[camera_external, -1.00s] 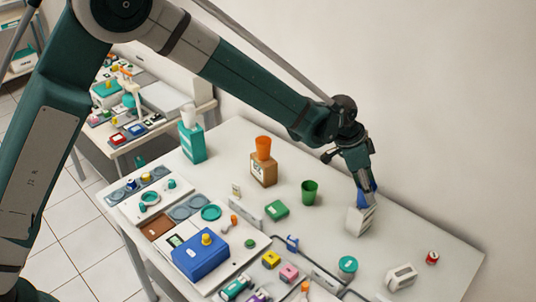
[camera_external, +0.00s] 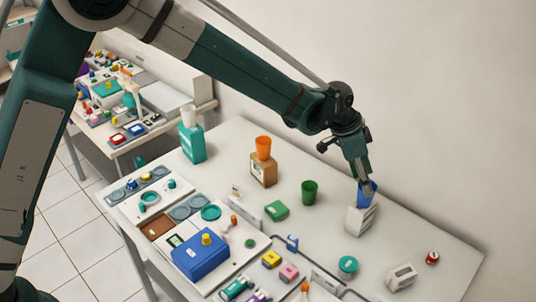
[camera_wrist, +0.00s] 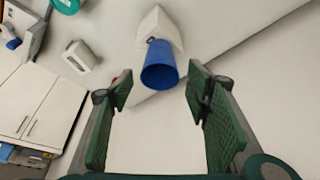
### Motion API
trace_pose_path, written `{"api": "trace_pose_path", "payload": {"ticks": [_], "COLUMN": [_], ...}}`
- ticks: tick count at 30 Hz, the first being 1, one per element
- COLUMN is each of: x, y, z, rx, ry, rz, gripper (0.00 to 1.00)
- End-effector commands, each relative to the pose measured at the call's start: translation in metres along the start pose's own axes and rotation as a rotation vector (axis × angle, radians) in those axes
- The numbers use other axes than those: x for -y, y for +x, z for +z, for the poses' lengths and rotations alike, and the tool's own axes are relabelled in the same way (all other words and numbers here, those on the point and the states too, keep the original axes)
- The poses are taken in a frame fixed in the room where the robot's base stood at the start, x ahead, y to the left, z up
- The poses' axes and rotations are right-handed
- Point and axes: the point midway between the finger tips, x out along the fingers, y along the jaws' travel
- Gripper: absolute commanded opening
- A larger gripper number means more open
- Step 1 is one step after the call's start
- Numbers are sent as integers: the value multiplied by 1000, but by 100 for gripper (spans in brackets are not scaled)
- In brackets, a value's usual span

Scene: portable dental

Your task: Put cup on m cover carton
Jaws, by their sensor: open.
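A blue cup (camera_external: 368,189) stands on top of a white carton (camera_external: 359,220) at the right of the table. In the wrist view the blue cup (camera_wrist: 159,66) sits at the white carton's top (camera_wrist: 160,27), ahead of and between my fingers. My gripper (camera_external: 362,178) is just above the cup in the external view, its fingers overlapping part of it. In the wrist view my gripper (camera_wrist: 158,92) is open, with a gap to the cup on both sides. An orange cup (camera_external: 263,149) is on a brown carton (camera_external: 263,171). A green cup (camera_external: 309,193) stands on the table.
A teal carton (camera_external: 193,144) with a white cup (camera_external: 188,117) stands at the far left. A blue box (camera_external: 201,258), small coloured boxes and a teal lid (camera_external: 348,265) fill the front. A white device (camera_external: 402,276) lies at right. The wall is close behind.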

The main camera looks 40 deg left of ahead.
Motion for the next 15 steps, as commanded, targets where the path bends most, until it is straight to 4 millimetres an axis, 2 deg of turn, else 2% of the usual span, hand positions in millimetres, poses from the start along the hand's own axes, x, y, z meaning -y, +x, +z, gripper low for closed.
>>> {"api": "trace_pose_path", "payload": {"ticks": [15], "x": [0], "y": [-66], "z": [0], "rx": [0], "ry": [0], "rz": [0], "gripper": [48]}}
